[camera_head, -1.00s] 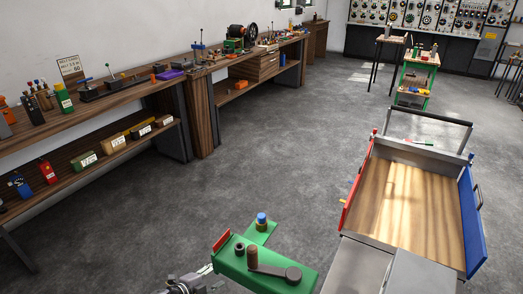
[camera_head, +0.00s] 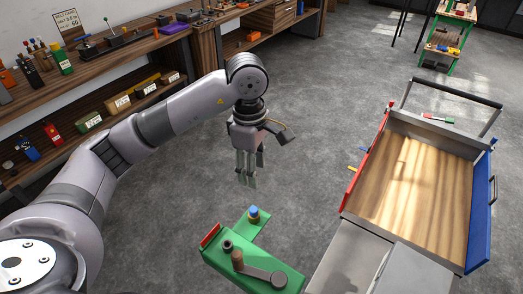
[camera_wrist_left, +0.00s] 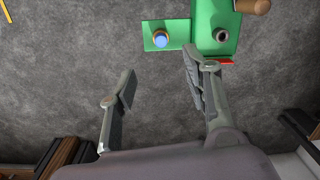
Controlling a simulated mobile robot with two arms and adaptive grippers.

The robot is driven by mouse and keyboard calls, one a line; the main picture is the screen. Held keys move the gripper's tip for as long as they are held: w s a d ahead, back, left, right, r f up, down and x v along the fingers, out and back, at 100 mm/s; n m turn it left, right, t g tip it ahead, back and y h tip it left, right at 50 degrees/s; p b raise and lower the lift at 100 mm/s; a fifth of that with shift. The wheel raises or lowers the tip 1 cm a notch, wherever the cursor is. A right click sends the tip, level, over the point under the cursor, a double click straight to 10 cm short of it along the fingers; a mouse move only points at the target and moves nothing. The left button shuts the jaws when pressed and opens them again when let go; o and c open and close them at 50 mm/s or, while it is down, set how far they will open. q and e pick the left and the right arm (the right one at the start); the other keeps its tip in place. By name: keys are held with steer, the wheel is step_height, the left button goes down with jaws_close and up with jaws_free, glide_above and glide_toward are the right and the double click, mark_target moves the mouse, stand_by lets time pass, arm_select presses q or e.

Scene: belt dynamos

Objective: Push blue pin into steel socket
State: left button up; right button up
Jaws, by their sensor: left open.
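The blue pin (camera_head: 253,211) stands upright in a yellowish base on the small arm of a green fixture (camera_head: 242,262). The dark ring-shaped steel socket (camera_head: 227,245) sits on the fixture's main plate, apart from the pin. In the left wrist view the pin (camera_wrist_left: 161,40) and the socket (camera_wrist_left: 221,37) both show near the top. My left gripper (camera_head: 247,182) is open and empty, pointing down, above and beyond the pin in the head view. Its spread fingers (camera_wrist_left: 158,78) also show in the left wrist view, with the pin past their tips. My right gripper is not in view.
A lever with a wooden knob (camera_head: 238,256) lies along the fixture near the socket. A red plate (camera_head: 210,235) stands at its left end. A wood-floored cart (camera_head: 412,195) is at the right. A workbench with tools (camera_head: 110,57) runs along the left wall.

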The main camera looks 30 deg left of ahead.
arm_select(q)
steer(key=p, duration=0.3)
glide_above(253, 209)
steer(key=shift+y, duration=0.3)
step_height(253, 209, down, 10)
steer(key=shift+s+f, duration=0.1)
steer(key=shift+f, duration=0.1)
step_height(253, 209, down, 5)
steer(key=shift+r+p, duration=0.1)
steer(key=shift+p, duration=0.4)
steer(key=shift+f, duration=0.6)
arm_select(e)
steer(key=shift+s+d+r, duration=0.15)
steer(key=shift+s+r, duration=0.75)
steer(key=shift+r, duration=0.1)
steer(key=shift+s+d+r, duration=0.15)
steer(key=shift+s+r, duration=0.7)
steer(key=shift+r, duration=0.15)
arm_select(q)
steer(key=shift+c, duration=0.5)
jaws_close()
steer(key=shift+c, duration=1.3)
jaws_free()
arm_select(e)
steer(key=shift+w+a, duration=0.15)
